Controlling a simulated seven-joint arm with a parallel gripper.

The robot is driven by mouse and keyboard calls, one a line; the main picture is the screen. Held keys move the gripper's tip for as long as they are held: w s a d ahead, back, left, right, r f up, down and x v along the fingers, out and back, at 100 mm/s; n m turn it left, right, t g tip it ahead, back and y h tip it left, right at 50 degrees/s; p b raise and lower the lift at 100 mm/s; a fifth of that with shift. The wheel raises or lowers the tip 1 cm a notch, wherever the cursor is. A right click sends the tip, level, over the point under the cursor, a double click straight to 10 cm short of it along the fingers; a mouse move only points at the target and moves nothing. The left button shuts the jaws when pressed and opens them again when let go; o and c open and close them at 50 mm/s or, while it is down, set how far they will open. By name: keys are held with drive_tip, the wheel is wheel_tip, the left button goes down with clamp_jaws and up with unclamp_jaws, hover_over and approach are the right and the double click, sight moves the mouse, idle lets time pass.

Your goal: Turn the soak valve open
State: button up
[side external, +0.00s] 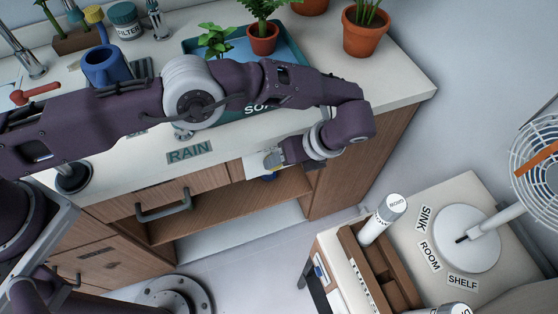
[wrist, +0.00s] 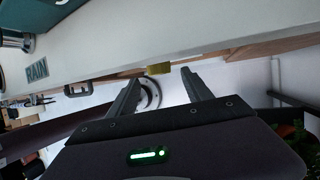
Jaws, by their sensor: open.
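I cannot make out the soak valve itself; my arm covers much of that area. My gripper (side external: 268,161) is past the counter's front edge, below its top, over the open cabinet space. In the wrist view my gripper (wrist: 161,75) is open, its two fingers apart. A small yellow piece (wrist: 159,70) shows beyond and between the fingertips, at the counter's underside; I cannot tell what it is. Nothing is visibly held.
A RAIN label (side external: 190,152) marks the counter front. Potted plants (side external: 263,38) stand on the teal tray (side external: 290,48) and behind it. A blue mug (side external: 103,66) and a red lever (side external: 35,93) are at left. A side table with a fan (side external: 468,237) stands at right.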

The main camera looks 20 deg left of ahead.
drive_tip(key=v, duration=0.3)
drive_tip(key=shift+s, duration=0.1)
drive_tip(key=shift+r, duration=0.15)
drive_tip(key=shift+a+r+n+t+h, duration=0.6)
drive_tip(key=shift+a+r+t+h, duration=0.6)
drive_tip(key=shift+r, duration=4.4)
drive_tip(key=shift+t+h, duration=0.3)
drive_tip(key=f, duration=0.6)
drive_tip(key=a+f, duration=0.1)
drive_tip(key=f, duration=1)
drive_tip(key=shift+a+f, duration=0.3)
drive_tip(key=shift+a, duration=0.05)
